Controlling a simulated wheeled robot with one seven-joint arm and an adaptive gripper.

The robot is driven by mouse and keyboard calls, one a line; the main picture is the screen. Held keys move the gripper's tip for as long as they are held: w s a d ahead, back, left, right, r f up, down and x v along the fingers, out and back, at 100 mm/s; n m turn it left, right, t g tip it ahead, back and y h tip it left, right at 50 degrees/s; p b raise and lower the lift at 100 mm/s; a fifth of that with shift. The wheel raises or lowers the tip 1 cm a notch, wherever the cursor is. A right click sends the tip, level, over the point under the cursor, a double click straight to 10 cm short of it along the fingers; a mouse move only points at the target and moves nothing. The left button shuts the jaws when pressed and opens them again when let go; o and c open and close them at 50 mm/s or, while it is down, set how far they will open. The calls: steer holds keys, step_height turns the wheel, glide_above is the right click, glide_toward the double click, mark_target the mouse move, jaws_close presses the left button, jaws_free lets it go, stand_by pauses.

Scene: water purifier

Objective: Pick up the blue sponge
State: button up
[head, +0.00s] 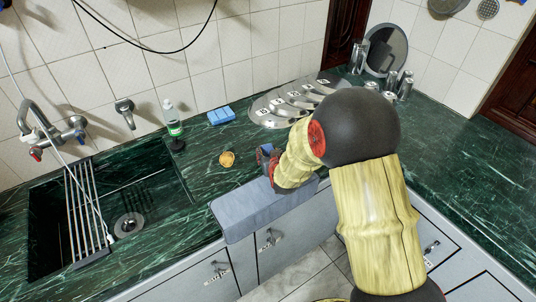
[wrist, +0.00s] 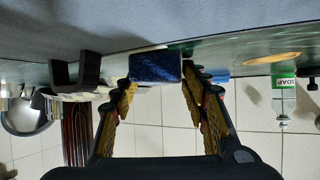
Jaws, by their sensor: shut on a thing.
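My gripper (wrist: 160,80) is shut on a dark blue sponge-like block (wrist: 155,67), which sits between its fingertips in the wrist view. A lighter blue sponge (head: 221,116) lies on the green counter near the back wall, apart from my gripper. It seems to show as a blue patch (wrist: 204,50) beyond the block in the wrist view, which is upside down.
A small yellow-orange cup (head: 227,159) stands just left of my gripper. A soap bottle (head: 172,120) is by the sink (head: 128,222). The right counter (head: 450,140) is clear.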

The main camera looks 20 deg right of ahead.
mark_target(269, 146)
steer(key=shift+r, duration=0.45)
steer(key=shift+c, duration=0.9)
step_height(269, 146, up, 2)
steer(key=shift+r+p, duration=0.2)
steer(key=shift+p, duration=0.4)
steer(key=shift+c, duration=0.2)
steer(key=d+r+p+v, duration=0.1)
steer(key=p+v, duration=0.4)
steer(key=v, duration=1.2)
steer(key=shift+w+d+r, duration=0.25)
steer(key=shift+w+d, duration=0.15)
steer(key=shift+w, duration=0.05)
